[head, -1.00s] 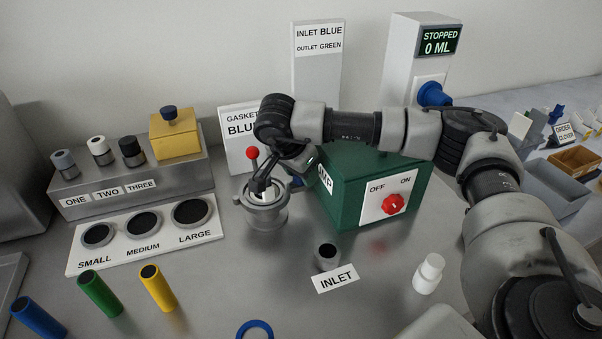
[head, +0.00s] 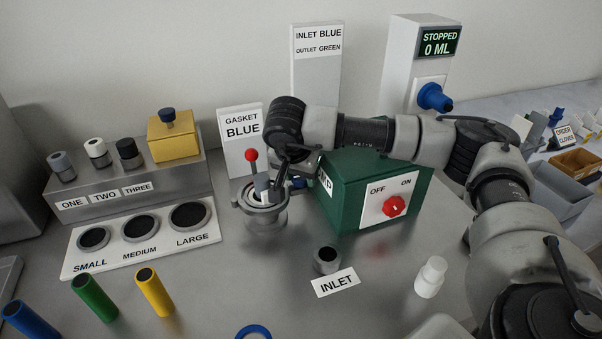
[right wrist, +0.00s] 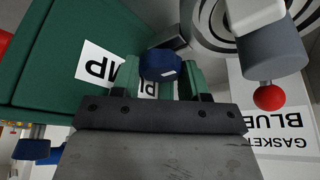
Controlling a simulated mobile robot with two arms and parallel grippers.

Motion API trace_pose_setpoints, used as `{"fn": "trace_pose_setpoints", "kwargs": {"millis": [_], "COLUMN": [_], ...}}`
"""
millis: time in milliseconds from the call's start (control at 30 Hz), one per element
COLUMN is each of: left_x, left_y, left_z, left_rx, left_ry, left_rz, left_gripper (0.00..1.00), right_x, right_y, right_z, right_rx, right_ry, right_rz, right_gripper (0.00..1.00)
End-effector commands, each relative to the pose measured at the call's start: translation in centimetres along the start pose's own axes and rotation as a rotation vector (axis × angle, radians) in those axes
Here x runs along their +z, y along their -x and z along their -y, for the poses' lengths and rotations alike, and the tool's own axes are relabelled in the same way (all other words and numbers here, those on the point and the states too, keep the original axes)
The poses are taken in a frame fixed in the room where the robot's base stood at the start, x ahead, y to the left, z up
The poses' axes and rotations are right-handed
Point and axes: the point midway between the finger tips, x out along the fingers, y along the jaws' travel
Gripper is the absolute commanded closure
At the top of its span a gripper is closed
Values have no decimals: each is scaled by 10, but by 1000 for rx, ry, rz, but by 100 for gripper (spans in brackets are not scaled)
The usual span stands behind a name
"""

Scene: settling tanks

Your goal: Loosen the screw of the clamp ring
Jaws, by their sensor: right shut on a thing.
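The clamp ring (head: 264,208) is a grey metal ring around the top of the grey vessel beside the green pump. A grey post with a red ball lever (head: 251,156) stands at it and shows in the right wrist view (right wrist: 270,97). My right gripper (head: 290,174) reaches down at the ring's right side, between vessel and pump. In the right wrist view its fingers (right wrist: 163,80) are shut on a dark blue screw knob (right wrist: 160,65). The screw's shaft is mostly hidden. My left gripper is out of view.
The green pump (head: 345,200) with a red switch knob (head: 394,205) stands close to the right. The INLET port (head: 327,260) and a white bottle (head: 431,277) are in front. A gasket sign (head: 240,140) stands behind the vessel. The size board (head: 140,240) lies left.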

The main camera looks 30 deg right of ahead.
Motion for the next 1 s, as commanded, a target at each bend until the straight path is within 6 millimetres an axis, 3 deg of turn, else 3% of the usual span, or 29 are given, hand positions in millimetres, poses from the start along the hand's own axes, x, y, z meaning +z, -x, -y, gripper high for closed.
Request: {"fn": "trace_pose_setpoints", "kwargs": {"millis": [100,133,200,567,1000], "left_x": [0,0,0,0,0], "left_y": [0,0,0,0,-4], "left_z": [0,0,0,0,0], "left_rx": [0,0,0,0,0], "left_ry": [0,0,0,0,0], "left_rz": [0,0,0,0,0], "left_gripper": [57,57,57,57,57], "right_x": [0,0,0,0,0], "right_y": [0,0,0,6,86], "right_z": [0,0,0,1,1], "right_rx": [-1,-1,-1,-2,-5], "right_ry": [2,2,2,0,2], "right_rz": [0,0,0,0,-1], "right_gripper": [79,54,45,45,45]}}
